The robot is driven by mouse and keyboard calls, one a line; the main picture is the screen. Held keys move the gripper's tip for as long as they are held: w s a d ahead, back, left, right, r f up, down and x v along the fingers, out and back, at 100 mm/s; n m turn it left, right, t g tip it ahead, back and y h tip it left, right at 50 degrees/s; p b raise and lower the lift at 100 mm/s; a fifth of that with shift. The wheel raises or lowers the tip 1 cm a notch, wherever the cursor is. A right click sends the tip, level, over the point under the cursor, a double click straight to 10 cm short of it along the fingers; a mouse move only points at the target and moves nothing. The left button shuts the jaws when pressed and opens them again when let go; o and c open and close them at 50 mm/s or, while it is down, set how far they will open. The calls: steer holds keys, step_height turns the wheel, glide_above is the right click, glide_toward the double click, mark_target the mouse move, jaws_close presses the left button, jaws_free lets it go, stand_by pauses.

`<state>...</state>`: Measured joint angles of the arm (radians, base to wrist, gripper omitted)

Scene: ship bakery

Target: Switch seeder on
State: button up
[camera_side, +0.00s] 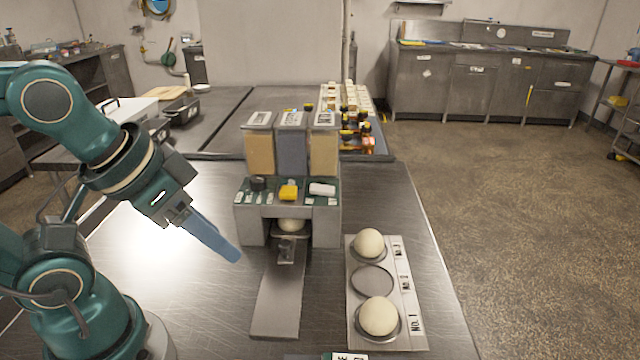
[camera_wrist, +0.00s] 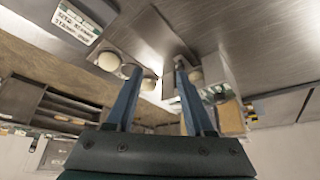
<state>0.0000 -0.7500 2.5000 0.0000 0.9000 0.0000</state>
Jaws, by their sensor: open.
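The seeder (camera_side: 325,228) is a grey machine on the steel table with three labelled hoppers (camera_side: 292,146) on top. Its front panel carries a dark knob (camera_side: 258,183), a yellow control (camera_side: 288,192) and a white control (camera_side: 322,189). A dough ball (camera_side: 291,225) sits in the opening under the panel. My gripper (camera_side: 238,257) points down and right, left of the opening and apart from the machine. In the wrist view its two blue fingers (camera_wrist: 157,68) stand open with nothing held. I cannot read the settings of the controls.
A metal chute (camera_side: 277,305) runs forward from the seeder. To its right, a tray (camera_side: 374,258) has three numbered places; No. 1 and No. 3 hold dough balls, No. 2 is empty. Bottles (camera_side: 358,130) stand behind. A label card (camera_side: 350,356) is at the bottom edge.

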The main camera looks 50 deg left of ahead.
stand_by(0.4)
jaws_close()
steer(key=w+r+m+g+h, duration=0.1)
steer(key=w+r+m+h, duration=0.3)
steer(key=w+r+m, duration=0.65)
steer(key=w+a+f, duration=0.1)
steer(key=w+a, duration=0.3)
steer(key=a, duration=0.2)
steer(key=w+a+f+n+h, duration=0.1)
steer(key=w+a, duration=0.3)
steer(key=a, duration=0.3)
steer(key=shift+w+f+t, duration=0.3)
steer(key=shift+f, duration=0.05)
steer(key=shift+a+n, duration=0.1)
steer(key=shift+n, duration=0.15)
